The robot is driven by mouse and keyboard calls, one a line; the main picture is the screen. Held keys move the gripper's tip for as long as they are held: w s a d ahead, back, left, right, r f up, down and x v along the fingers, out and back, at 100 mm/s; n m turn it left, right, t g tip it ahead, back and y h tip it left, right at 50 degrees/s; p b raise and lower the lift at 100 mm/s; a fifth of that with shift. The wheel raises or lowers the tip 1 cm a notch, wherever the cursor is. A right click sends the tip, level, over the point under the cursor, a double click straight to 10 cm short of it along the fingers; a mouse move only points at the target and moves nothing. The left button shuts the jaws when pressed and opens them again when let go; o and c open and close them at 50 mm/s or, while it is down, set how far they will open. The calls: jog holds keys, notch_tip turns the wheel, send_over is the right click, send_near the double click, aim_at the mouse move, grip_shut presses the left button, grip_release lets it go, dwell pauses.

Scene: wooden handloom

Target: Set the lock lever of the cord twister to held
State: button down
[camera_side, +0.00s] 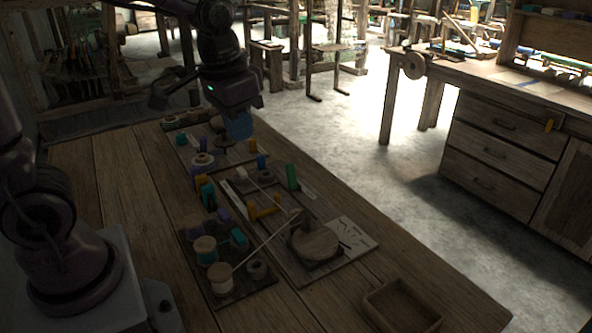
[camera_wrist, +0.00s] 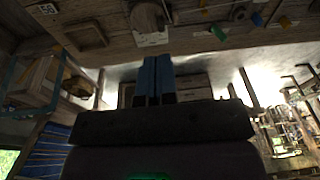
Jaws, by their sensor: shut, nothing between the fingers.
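The cord twister appears to be the board with a round wooden disc (camera_side: 315,241) and a pale marked plate (camera_side: 352,236) beside it. A yellow handle-like piece (camera_side: 263,208) and a green upright piece (camera_side: 292,176) stand on the same board. I cannot tell for certain which part is the lock lever or how it is set. The disc (camera_wrist: 147,16) also shows at the top of the wrist view. My gripper (camera_side: 238,128) has blue fingers, is shut and empty, and hangs above the far part of the bench, apart from the twister. Its fingers (camera_wrist: 153,80) are together in the wrist view.
A dark board with thread spools (camera_side: 205,247) lies left of the twister, with a pale cord running across to it. More spools (camera_side: 203,162) stand at the back. An empty wooden tray (camera_side: 402,304) is at the front right.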

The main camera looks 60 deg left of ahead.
jog(key=w+a+f+g, duration=0.2)
jog(key=w+a+f, duration=0.3)
jog(key=w, duration=0.4)
jog(key=y, duration=0.2)
send_near(293, 176)
notch_tip(293, 176, down, 4)
jog(key=d, duration=0.3)
jog(key=shift+a+f+m, duration=0.15)
jog(key=shift+a+f, duration=0.1)
jog(key=shift+a, duration=0.35)
jog(key=shift+a+f+m, duration=0.15)
jog(key=shift+a+f, duration=0.1)
jog(key=shift+a, duration=0.35)
jog(key=shift+a+f, duration=0.2)
jog(key=shift+a, duration=0.65)
